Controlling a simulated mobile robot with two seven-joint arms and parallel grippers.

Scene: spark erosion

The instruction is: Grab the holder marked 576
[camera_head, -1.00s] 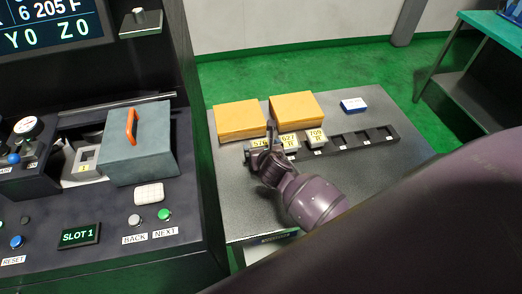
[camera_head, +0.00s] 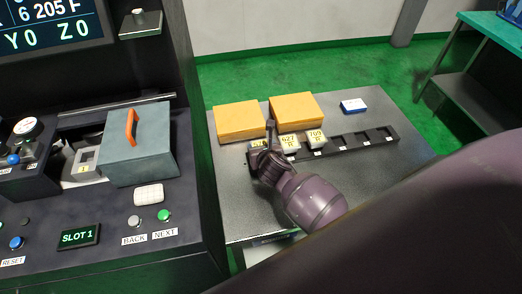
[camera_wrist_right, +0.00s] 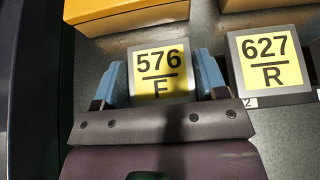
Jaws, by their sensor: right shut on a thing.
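The holder marked 576 (camera_wrist_right: 160,65) has a yellow label reading 576 over F and sits at the left end of the dark rack (camera_head: 350,143). It also shows in the head view (camera_head: 257,143), partly covered by my gripper. My right gripper (camera_wrist_right: 155,85) is shut on this holder, with one blue finger on each side of it. In the head view my right gripper (camera_head: 268,146) reaches over the rack's left end. My left gripper is not in view.
The holder marked 627 (camera_wrist_right: 268,65) stands just right of it, and the holder marked 709 (camera_head: 316,137) beyond. The rack's right slots are empty. Two orange boxes (camera_head: 240,121) (camera_head: 293,106) lie behind. A blue-and-white box (camera_head: 354,106) sits at the back right.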

